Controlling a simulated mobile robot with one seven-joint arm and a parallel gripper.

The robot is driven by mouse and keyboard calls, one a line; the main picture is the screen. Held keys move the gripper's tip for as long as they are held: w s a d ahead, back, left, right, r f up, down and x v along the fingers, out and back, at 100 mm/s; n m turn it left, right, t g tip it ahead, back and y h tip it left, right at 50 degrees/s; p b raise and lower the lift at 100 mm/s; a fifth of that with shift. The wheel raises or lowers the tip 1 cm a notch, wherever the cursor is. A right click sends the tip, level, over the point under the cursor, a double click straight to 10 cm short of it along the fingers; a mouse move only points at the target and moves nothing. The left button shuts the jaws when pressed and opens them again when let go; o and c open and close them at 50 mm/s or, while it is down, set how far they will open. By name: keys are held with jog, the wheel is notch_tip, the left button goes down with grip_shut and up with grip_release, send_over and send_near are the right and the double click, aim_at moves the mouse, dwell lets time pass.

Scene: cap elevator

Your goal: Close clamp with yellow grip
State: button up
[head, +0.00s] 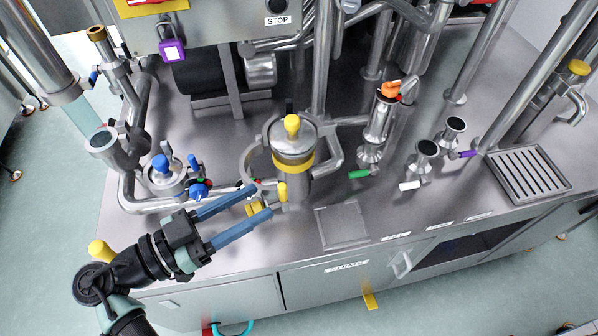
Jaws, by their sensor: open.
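The clamp with the yellow grip (283,191) sits on the front of a steel vessel (296,177) with a yellow band. The upright yellow grip stands at the vessel's lower front. A grey curved arm (243,165) bows out at the vessel's left, apart from its wall; I cannot tell whether it belongs to the clamp. My gripper (260,202) reaches in from the lower left with its two blue fingers apart. The fingertips end just left of the yellow grip. Another yellow piece (254,208) shows partly between the fingers. I cannot tell whether a finger touches the grip.
A valve with blue knobs (165,170) stands left of my fingers. A pipe (150,207) runs behind them. A flat square plate (342,226) lies right of the vessel. Green (359,174) and white (410,185) handles stick out further right. The bench front edge is below.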

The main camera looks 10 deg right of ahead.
jog(key=p+x, duration=0.2)
jog(key=x, duration=0.7)
jog(key=shift+d, duration=0.25)
jog(key=shift+w, duration=0.1)
grip_shut()
dwell(0.9)
